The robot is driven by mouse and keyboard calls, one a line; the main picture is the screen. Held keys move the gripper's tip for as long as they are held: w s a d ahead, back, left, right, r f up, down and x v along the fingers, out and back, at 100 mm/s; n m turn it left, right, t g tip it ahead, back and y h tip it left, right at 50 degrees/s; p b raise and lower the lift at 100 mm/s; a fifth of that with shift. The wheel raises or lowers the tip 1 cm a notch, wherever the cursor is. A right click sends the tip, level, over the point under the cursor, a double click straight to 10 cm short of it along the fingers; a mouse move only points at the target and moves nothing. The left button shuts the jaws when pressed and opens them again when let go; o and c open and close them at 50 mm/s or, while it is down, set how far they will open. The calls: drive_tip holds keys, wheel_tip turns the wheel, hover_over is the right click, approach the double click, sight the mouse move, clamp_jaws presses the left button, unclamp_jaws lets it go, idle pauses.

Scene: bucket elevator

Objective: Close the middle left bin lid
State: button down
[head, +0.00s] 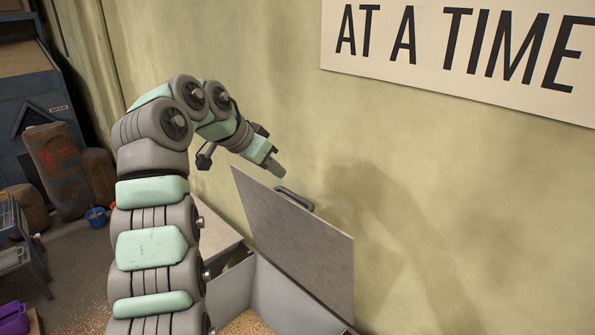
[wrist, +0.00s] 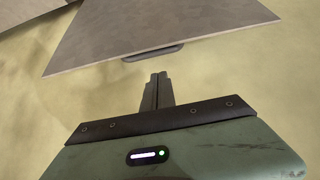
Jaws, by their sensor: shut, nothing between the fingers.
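The open bin lid (head: 297,237) is a flat grey panel, tilted up steeply near the wall in the head view. A dark bar handle (head: 295,198) is at its upper edge. In the wrist view the lid (wrist: 155,32) fills the top, with its handle (wrist: 153,53) on the near edge. My gripper (head: 276,167) is shut and empty, above and left of the handle in the head view. In the wrist view its fingertips (wrist: 158,78) are just below the handle, with a small gap in the picture. Below the lid, the bin (head: 277,290) holds grain.
The wall (head: 440,220) stands close behind the lid, with a large sign (head: 470,45) above. Left of the open bin is a flat pale surface (head: 215,225). Sacks (head: 62,170) and a blue cup (head: 96,217) are on the floor at the far left.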

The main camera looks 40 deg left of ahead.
sight(293, 193)
drive_tip(key=p+x, duration=0.4)
drive_tip(key=x, duration=0.4)
drive_tip(key=shift+w+f, duration=0.15)
drive_tip(key=shift+f, duration=0.2)
drive_tip(key=shift+w+f, duration=0.25)
drive_tip(key=shift+f, duration=0.1)
